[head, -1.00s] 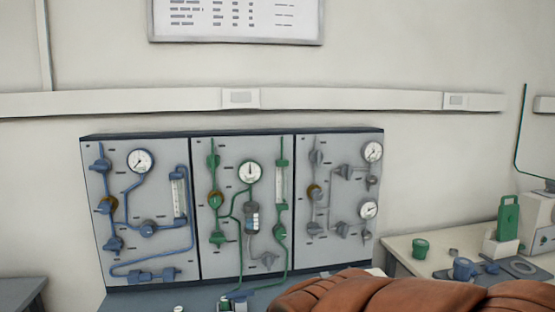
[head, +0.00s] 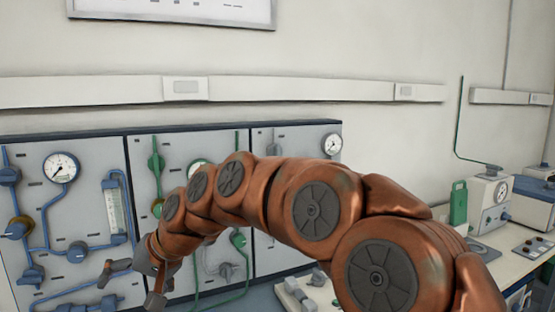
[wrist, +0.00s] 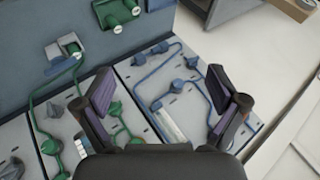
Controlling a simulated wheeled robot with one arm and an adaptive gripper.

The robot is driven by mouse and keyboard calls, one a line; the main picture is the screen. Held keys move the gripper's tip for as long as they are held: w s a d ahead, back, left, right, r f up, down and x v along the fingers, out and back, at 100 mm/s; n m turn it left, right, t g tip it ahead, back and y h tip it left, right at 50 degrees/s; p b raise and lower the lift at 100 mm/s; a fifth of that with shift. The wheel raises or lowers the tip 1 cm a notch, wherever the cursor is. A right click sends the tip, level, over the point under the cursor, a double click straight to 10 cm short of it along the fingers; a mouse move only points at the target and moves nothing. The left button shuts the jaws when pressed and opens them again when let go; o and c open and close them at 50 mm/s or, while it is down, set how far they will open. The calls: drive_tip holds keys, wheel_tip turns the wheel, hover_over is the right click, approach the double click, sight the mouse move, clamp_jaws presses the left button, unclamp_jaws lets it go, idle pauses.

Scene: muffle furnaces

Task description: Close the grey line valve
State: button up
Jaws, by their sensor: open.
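The grey line panel (head: 301,134) is the rightmost of three wall panels in the head view. My arm covers most of it. Its upper gauge (head: 332,145) and a grey fitting (head: 273,148) at its top left show; I cannot tell which valve the fitting is, and the panel's other valves are mostly hidden. My gripper (head: 130,288) is open and empty in front of the lower blue panel, left of the grey one. In the wrist view my gripper's fingers (wrist: 162,103) are spread wide, with the blue panel behind and between them.
The blue panel (head: 88,190) and green panel (head: 180,150) carry valves, pipes and gauges close to my gripper. A bench (head: 497,262) with a green container (head: 458,203) and instruments (head: 490,203) stands at the right.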

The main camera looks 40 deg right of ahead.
drive_tip(key=w+d+r+m+t+h+b, duration=0.1)
drive_tip(key=w+d+r+m+t, duration=0.4)
drive_tip(key=w+d, duration=0.4)
drive_tip(key=w+d+r+m+t+b, duration=0.1)
drive_tip(key=w+d+r+m+t, duration=0.1)
drive_tip(key=w+d+r, duration=0.65)
drive_tip(key=m+t+h+b, duration=0.1)
drive_tip(key=m+t+h, duration=0.3)
drive_tip(key=m+h, duration=0.65)
approach(279, 154)
drive_tip(key=shift+y, duration=0.25)
drive_tip(key=x, duration=0.5)
drive_tip(key=shift+w+d+r, duration=0.2)
drive_tip(key=shift+w+d, duration=0.1)
drive_tip(key=shift+w, duration=0.15)
drive_tip(key=shift+p+x, duration=0.5)
drive_tip(key=shift+x, duration=0.9)
drive_tip(key=shift+w+d, duration=0.15)
drive_tip(key=shift+w, duration=0.2)
drive_tip(key=shift+w+d+f+p, duration=0.15)
drive_tip(key=shift+w+p, duration=0.15)
drive_tip(key=shift+w, duration=0.25)
